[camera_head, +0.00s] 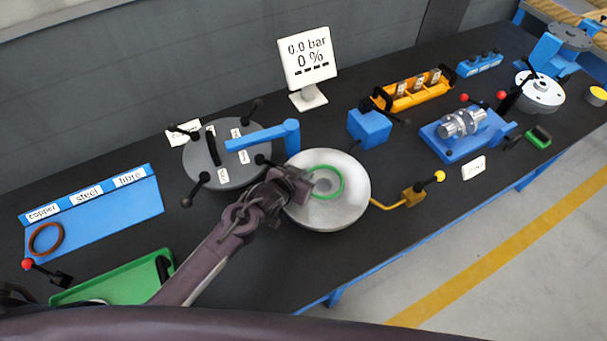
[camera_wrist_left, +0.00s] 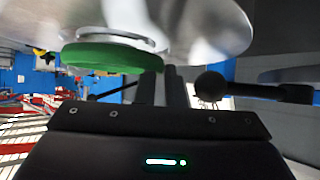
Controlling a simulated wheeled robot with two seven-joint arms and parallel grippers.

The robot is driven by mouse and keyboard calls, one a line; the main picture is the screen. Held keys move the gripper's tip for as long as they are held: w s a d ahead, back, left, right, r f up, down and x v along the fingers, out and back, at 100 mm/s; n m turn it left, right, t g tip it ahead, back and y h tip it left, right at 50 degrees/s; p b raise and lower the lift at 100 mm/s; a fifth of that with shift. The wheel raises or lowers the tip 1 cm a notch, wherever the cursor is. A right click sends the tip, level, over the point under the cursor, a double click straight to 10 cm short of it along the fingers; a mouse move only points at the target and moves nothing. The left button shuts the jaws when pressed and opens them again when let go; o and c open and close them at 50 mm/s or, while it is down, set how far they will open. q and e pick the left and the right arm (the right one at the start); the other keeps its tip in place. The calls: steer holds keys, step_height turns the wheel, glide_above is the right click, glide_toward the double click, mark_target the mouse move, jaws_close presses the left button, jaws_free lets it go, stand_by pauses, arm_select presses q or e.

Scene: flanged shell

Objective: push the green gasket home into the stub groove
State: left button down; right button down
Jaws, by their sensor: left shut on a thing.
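The green gasket (camera_head: 341,186) is a ring over the middle of the round silver shell (camera_head: 349,212). It surrounds the pale stub (camera_head: 322,184) at the shell's centre. My left gripper (camera_head: 309,178) reaches in from the left over the shell's rim and is shut on the gasket's near-left edge. In the left wrist view the gasket (camera_wrist_left: 108,58) lies close against the stub's pale rim (camera_wrist_left: 110,37), beside the gripper fingers (camera_wrist_left: 172,85). The groove itself is hidden, so I cannot tell how deep the gasket sits. My right gripper is out of view.
A grey lid (camera_head: 222,172) with black handles and a blue arm (camera_head: 262,138) stand just behind the shell. A blue board (camera_head: 105,212) and green tray (camera_head: 120,281) are at left. The front right table edge is clear.

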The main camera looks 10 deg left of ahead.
arm_select(q)
steer(key=shift+f+b, duration=0.55)
steer(key=shift+f, duration=0.25)
steer(key=c, duration=1.5)
jaws_free()
steer(key=shift+s, duration=0.15)
steer(key=shift+o, duration=0.2)
steer(key=shift+s+f, duration=0.1)
steer(key=shift+s+a+r, duration=0.25)
steer(key=shift+s, duration=0.15)
steer(key=b+v, duration=0.1)
steer(key=v, duration=0.4)
steer(key=shift+r, duration=0.25)
steer(key=shift+s+a+r, duration=0.3)
steer(key=shift+s+r, duration=0.1)
steer(key=shift+r, duration=0.1)
